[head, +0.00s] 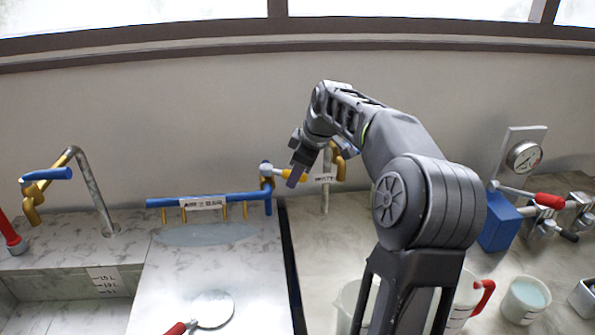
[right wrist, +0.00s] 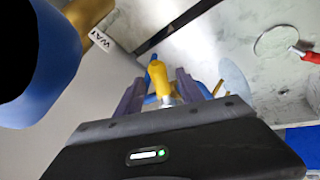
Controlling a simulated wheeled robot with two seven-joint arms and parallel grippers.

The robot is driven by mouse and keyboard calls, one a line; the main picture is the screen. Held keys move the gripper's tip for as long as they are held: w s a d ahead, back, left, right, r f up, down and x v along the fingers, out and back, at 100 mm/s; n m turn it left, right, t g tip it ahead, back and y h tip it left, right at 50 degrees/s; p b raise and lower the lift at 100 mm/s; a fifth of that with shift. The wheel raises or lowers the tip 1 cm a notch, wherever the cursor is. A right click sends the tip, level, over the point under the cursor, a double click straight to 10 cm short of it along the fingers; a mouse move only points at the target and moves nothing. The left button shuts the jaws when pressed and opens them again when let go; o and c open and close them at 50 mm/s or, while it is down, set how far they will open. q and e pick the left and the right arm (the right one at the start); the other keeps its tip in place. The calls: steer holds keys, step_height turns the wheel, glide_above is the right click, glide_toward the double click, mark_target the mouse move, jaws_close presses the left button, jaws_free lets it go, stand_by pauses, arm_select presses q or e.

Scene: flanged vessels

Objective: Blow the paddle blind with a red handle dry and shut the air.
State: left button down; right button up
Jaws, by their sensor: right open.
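The paddle blind with a red handle (head: 213,309) lies on the light bench at the bottom of the head view. Its round plate is pale, and its handle is cut off by the frame edge. It also shows at the upper right of the right wrist view (right wrist: 275,42). The blue air bar (head: 172,202) with yellow nozzles stands behind it. A yellow valve with a blue end (right wrist: 158,78) is at the bar's right end. My right gripper (head: 297,172) is open beside this valve, which shows between its fingers in the wrist view. My left gripper is out of view.
A wet patch (head: 205,235) lies below the air bar. A labelled yellow fitting (head: 340,165) is close behind my right gripper. A gooseneck tap (head: 90,185) stands left.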

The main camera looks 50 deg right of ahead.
steer(key=b+v, duration=0.1)
steer(key=v, duration=0.6)
steer(key=shift+r, duration=0.35)
steer(key=shift+s, duration=0.1)
steer(key=shift+c, duration=0.3)
